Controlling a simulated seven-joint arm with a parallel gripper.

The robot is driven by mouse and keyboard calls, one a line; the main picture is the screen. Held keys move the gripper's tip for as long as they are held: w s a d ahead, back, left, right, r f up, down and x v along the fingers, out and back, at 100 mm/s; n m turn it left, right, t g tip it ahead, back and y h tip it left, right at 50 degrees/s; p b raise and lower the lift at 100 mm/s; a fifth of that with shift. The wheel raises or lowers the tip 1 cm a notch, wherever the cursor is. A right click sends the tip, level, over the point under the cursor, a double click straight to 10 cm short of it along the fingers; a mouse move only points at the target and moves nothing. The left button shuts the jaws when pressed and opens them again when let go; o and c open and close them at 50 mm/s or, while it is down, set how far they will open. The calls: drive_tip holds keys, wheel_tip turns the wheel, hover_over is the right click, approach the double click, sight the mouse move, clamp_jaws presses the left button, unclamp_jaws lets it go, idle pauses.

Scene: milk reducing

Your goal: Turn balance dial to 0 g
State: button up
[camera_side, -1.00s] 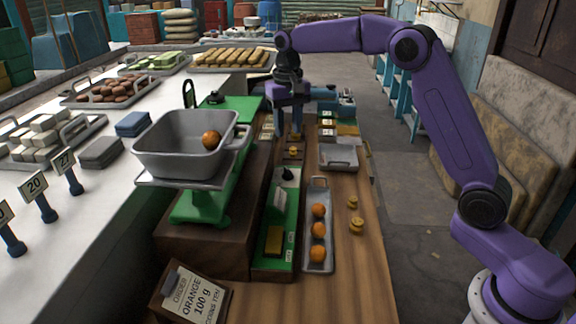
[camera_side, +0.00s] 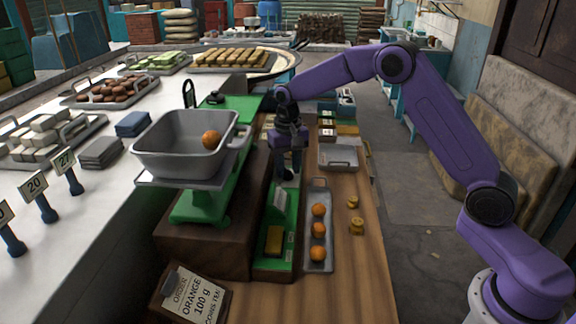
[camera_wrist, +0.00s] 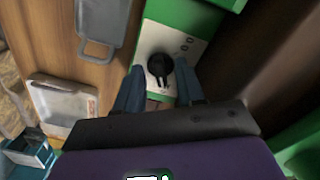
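The balance dial is a black knob (camera_wrist: 160,66) on a pale panel of the green scale base, seen in the wrist view. My gripper (camera_wrist: 160,72) is open, with one blue finger on each side of the knob; I cannot tell whether they touch it. In the side view my gripper (camera_side: 287,173) points down over the far end of the green base (camera_side: 272,262) and hides the knob. The dial's reading is not legible. The green balance (camera_side: 200,205) carries a grey pan (camera_side: 180,145) with one orange (camera_side: 211,140) in it.
A narrow tray (camera_side: 317,266) with three oranges lies right of the base. Brass weights (camera_side: 356,226) stand further right, and an empty grey tray (camera_side: 338,157) lies behind. A wooden order card (camera_side: 195,295) reading "ORANGE 100 g" stands in front. The dark wooden block borders the base on the left.

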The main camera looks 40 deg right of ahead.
clamp_jaws()
